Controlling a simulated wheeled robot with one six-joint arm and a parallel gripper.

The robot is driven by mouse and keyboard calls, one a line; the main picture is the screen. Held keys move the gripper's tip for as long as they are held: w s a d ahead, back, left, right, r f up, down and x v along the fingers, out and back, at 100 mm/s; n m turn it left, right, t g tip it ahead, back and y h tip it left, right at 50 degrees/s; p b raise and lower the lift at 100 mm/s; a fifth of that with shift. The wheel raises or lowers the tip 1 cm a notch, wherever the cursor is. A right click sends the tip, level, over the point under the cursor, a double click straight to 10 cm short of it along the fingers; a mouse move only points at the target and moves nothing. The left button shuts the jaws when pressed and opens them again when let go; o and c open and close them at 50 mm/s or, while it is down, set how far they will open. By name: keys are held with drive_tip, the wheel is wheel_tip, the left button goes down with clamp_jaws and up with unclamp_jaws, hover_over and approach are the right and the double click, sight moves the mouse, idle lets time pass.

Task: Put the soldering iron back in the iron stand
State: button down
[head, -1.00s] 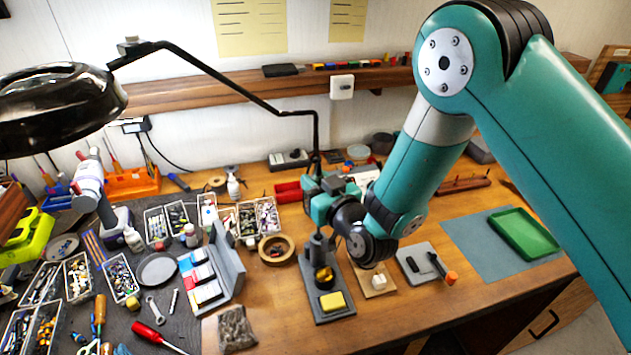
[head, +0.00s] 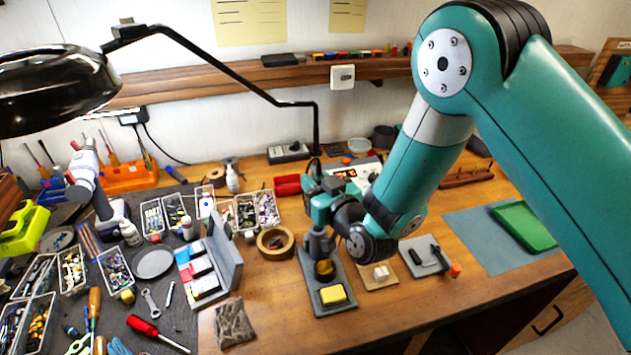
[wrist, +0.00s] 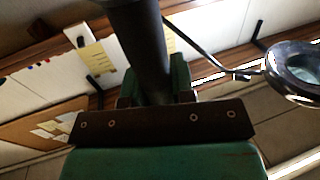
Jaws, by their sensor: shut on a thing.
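My gripper (head: 321,204) is above the iron stand (head: 340,311), pointing down and shut on the dark handle of the soldering iron (head: 319,243). In the wrist view the iron (wrist: 146,50) is a thick dark cylinder between my green fingers (wrist: 153,88). The stand is a dark grey plate with a yellow sponge (head: 333,294) at its front and a brass-coloured round part (head: 325,268) behind it. The iron's lower end is right over or at the stand's back part. Its tip is not visible, so I cannot tell whether it is inside the holder.
A wooden ring dish (head: 275,242) and a grey upright case (head: 225,258) stand left of the iron stand. A small board with a white block (head: 380,273) and a grey pad (head: 424,256) lie to the right. The black lamp (head: 220,80) arches behind my gripper.

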drive_tip(key=shift+f+b, duration=1.65)
drive_tip(key=shift+f, duration=0.25)
drive_tip(key=shift+c, duration=2.4)
unclamp_jaws()
